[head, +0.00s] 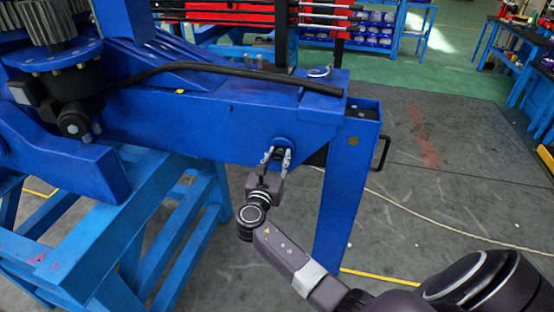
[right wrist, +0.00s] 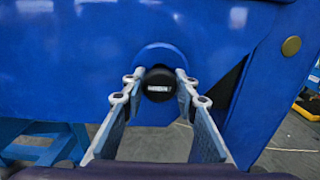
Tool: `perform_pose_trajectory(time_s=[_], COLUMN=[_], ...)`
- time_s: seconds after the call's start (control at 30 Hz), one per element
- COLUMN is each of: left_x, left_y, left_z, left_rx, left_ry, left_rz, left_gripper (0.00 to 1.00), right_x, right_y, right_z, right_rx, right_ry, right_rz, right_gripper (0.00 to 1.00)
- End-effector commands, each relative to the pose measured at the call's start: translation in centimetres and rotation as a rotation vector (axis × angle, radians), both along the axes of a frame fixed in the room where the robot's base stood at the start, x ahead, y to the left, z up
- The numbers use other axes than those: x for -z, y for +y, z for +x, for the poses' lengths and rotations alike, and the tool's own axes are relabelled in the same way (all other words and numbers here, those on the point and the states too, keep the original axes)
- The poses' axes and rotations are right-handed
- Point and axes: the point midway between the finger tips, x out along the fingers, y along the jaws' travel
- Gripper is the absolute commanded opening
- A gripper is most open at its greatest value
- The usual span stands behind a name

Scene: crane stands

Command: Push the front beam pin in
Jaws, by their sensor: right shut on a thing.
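The front beam pin (right wrist: 158,86) shows in the right wrist view as a dark round end with a small pale mark. It sits in a round blue boss (right wrist: 158,54) on the side of the blue crane beam (head: 225,112). My right gripper (head: 276,156) reaches up to the boss in the head view, near the beam's right end. Its two grey fingers stand one on each side of the pin and are shut on it. How deep the pin sits is hidden. My left gripper is in neither view.
A blue upright leg (head: 345,200) with a black handle (head: 382,153) stands right of my right gripper. A blue stand (head: 170,235) is at left. A black hose (head: 215,69) lies along the beam. Open grey floor (head: 450,165) lies to the right.

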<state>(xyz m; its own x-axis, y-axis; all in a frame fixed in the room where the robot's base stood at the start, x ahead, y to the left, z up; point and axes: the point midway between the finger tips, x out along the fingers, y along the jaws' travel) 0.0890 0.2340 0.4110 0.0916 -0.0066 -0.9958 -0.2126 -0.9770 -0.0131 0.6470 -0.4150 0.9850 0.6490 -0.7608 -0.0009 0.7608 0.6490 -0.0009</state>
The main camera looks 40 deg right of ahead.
Motion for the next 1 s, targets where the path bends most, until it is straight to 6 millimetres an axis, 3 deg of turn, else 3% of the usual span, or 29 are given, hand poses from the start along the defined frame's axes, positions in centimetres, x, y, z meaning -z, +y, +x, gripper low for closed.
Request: perform_pose_trajectory(time_s=[0.03, 0.07, 0.2, 0.57, 1.0], left_x=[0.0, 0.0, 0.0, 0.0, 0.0], left_y=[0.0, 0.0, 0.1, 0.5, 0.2], left_z=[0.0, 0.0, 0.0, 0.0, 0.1], left_rx=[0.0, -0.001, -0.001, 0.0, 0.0], left_ry=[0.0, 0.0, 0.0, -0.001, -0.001], left_rz=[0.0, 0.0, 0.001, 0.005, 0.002], left_gripper=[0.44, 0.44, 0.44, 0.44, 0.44], right_x=[-0.4, -0.4, -0.4, -0.2, -0.1], right_y=[-0.2, -0.2, -0.1, 0.3, 6.6], right_z=[0.1, 0.1, 0.1, -0.2, -5.6], right_rx=[0.0, 0.0, 0.0, -0.001, -0.002], right_ry=[-0.006, -0.006, -0.005, -0.003, -0.003], right_rz=[-0.004, -0.004, -0.003, -0.002, 0.0], right_gripper=[0.0, 0.28, 0.44, 0.45, 0.45])
